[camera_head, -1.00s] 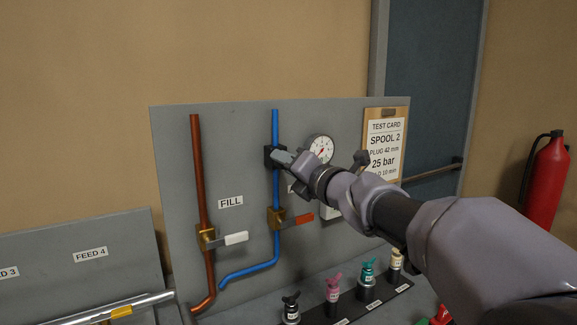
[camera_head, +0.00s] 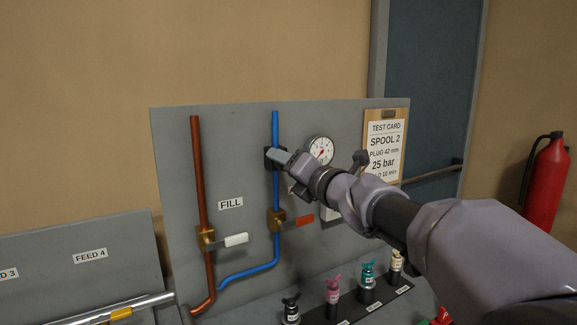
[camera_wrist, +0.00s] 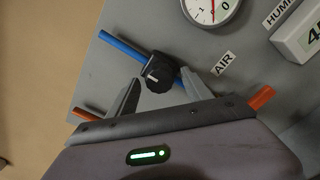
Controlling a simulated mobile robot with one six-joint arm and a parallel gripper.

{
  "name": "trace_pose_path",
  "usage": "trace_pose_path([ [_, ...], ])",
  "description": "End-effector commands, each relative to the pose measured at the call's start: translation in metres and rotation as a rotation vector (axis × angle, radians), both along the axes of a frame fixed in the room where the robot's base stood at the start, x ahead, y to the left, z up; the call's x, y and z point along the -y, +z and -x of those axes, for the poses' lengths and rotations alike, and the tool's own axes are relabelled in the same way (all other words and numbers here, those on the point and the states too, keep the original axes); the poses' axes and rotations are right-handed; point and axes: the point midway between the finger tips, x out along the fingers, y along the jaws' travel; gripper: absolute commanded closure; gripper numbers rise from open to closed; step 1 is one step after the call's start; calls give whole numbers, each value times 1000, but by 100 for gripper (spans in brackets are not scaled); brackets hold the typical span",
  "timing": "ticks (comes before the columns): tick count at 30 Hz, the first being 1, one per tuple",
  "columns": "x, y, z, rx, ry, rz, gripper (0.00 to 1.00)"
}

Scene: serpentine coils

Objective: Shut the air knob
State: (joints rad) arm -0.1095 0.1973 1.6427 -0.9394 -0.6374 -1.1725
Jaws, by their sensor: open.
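The air knob (camera_wrist: 160,73) is a black ribbed knob with a pale mark on its face. It sits on the blue pipe (camera_wrist: 122,47) beside the "AIR" label (camera_wrist: 223,63). In the wrist view my gripper (camera_wrist: 156,88) is open, with one finger on each side of the knob's near part. I cannot tell whether the fingers touch it. In the head view my gripper (camera_head: 277,157) is at the upper part of the blue pipe (camera_head: 275,128) and hides most of the knob.
A pressure gauge (camera_head: 320,150) is just right of my gripper. Several plugs, one being pink (camera_head: 333,290), stand in a row at the bottom. A test card (camera_head: 385,147) hangs right.

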Motion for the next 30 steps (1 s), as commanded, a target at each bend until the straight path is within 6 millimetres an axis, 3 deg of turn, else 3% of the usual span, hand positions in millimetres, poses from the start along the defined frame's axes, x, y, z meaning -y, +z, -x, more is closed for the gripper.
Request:
trace_pose_path([
  [4,4,0,5,-1,-1,0,42],
  [7,14,2,19,-1,-3,-1,42],
  [15,63,4,91,1,-6,-1,42],
  [21,90,2,131,1,-3,1,42],
  [30,98,0,145,0,0,0,42],
])
